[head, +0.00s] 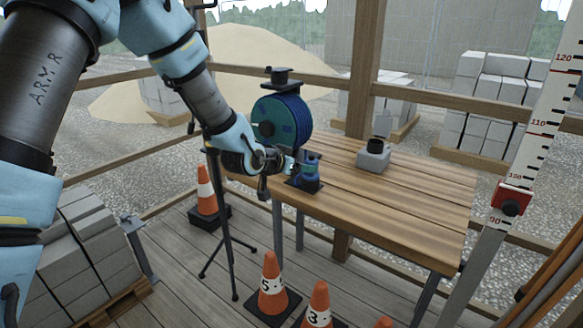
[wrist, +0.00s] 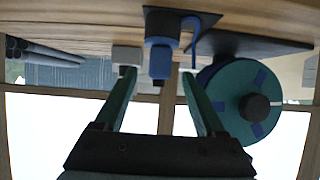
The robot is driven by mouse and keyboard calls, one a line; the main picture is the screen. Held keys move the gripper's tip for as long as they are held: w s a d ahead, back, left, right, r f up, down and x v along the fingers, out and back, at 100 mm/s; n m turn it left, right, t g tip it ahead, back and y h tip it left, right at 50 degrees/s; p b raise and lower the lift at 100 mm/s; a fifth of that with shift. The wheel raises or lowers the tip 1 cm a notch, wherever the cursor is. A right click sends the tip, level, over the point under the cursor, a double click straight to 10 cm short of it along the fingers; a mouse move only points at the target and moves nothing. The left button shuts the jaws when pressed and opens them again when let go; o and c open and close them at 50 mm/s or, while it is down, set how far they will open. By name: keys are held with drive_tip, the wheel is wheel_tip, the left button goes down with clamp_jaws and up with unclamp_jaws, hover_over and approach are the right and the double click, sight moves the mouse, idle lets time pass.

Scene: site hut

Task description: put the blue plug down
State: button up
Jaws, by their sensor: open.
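The blue plug (head: 309,168) stands on the table at its near left part, at the dark base plate (head: 291,184). In the wrist view the blue plug (wrist: 160,62) shows between my fingertips, with a dark upper part against the tabletop and a blue cable beside it. My gripper (head: 293,164) is at the plug from the left. In the wrist view my gripper (wrist: 158,74) is open, with a gap on each side of the plug. I cannot tell exactly how the plug sits on the plate.
A blue cable reel (head: 282,120) stands just behind the plug, close to my wrist. A grey box with a black top (head: 373,158) stands farther back on the wooden table (head: 400,200). The table's right part is clear. Orange cones (head: 271,280) stand on the floor in front.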

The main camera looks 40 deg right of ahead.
drive_tip(key=w+a+r+n+t+y, duration=0.1)
drive_tip(key=w+a+n+y, duration=0.3)
drive_tip(key=a, duration=1.2)
drive_tip(key=w+a+n+t+y, duration=0.15)
drive_tip(key=w+a+y, duration=0.3)
drive_tip(key=a, duration=1.05)
drive_tip(key=s+a+n+g+y, duration=0.1)
drive_tip(key=s+a+n, duration=0.3)
drive_tip(key=a, duration=0.7)
drive_tip(key=s+a+r+n+g+y, duration=0.1)
drive_tip(key=s+a+n+g+y, duration=0.1)
drive_tip(key=a, duration=0.9)
drive_tip(key=s+n+g, duration=0.1)
drive_tip(key=s+n, duration=0.1)
drive_tip(key=s, duration=0.1)
drive_tip(key=shift+s+a+r, duration=0.2)
drive_tip(key=shift+r, duration=0.05)
drive_tip(key=shift+r, duration=0.5)
